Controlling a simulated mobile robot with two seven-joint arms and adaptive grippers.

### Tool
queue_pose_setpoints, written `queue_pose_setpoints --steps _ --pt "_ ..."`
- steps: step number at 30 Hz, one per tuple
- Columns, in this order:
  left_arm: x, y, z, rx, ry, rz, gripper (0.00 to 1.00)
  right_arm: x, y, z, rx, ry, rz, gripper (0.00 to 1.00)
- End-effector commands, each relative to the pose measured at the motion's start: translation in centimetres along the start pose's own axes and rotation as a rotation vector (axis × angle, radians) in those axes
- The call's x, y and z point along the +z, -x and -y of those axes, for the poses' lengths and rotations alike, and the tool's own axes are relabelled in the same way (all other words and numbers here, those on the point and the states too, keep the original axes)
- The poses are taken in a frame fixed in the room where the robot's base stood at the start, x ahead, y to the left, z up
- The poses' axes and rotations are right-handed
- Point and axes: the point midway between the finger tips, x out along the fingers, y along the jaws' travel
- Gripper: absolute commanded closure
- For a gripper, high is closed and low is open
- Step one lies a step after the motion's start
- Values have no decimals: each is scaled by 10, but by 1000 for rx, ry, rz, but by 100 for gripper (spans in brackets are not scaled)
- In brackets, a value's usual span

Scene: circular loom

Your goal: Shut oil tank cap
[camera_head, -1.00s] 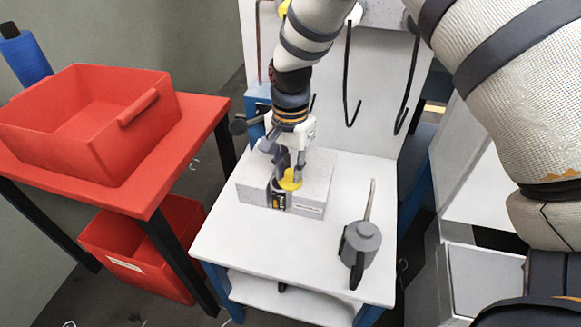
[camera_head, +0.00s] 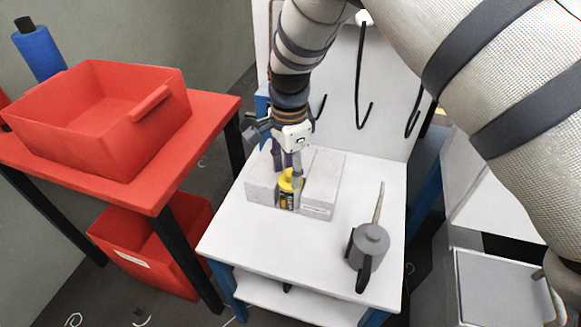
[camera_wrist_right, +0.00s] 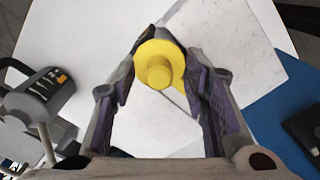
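The yellow cap (camera_head: 286,182) sits above a dark labelled front (camera_head: 289,201) in the pale grey tank block (camera_head: 325,185) on the white table. In the wrist view the cap (camera_wrist_right: 160,66) is round with a raised middle knob. My right gripper (camera_head: 286,167) points down at the cap. In the wrist view its purple-padded fingers (camera_wrist_right: 162,85) are spread, one on each side of the cap; I cannot tell whether they touch it. The fingers partly hide the cap in the head view. My left gripper is not in view.
A grey oil can (camera_head: 368,245) with a thin spout stands on the white table (camera_head: 260,248), right of the block. Black hooks (camera_head: 362,95) hang on the white back panel. A red table with a red bin (camera_head: 100,110) stands at left.

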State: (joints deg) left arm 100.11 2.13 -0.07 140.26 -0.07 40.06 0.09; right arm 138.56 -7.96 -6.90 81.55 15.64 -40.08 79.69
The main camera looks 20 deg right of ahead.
Motion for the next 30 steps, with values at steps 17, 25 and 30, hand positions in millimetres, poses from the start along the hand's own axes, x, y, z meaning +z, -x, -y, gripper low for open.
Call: queue_pose_setpoints --steps 17,25,30 --pt "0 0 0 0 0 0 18 0 91 1 -5 1 -1 59" --pt "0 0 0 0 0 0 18 0 120 0 0 0 0 59" --pt "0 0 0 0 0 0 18 0 120 0 0 1 0 59"
